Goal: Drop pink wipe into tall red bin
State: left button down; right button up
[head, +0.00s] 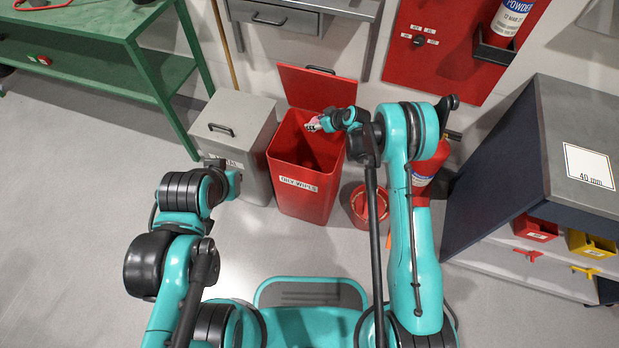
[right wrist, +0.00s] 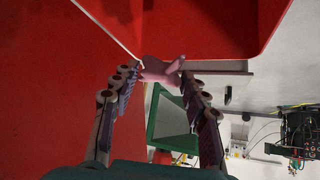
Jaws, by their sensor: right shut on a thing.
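The tall red bin (head: 305,193) stands on the floor in the head view, its lid (head: 316,88) raised at the back and a label on its front. My right gripper (head: 318,124) is over the bin's open top, near its right rim. It is shut on the pink wipe (head: 312,125). In the right wrist view the pink wipe (right wrist: 160,71) sits between the fingertips, with the red bin wall (right wrist: 50,60) close by. My left gripper (head: 228,178) is in front of the grey bin, low and left of the red bin; its fingers are too unclear to read.
A closed grey bin (head: 233,127) stands left of the red bin. A small red bucket (head: 367,204) and a fire extinguisher (head: 428,167) stand to its right. A green bench (head: 90,62) is at the left, a dark cabinet (head: 540,130) at the right. Floor is clear at the left.

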notch_tip(320, 180, down, 3)
jog(key=shift+f+b, duration=0.15)
jog(key=shift+b, duration=0.5)
jog(key=o, duration=1)
jog(key=shift+d, duration=0.1)
jog(key=v, duration=1.2)
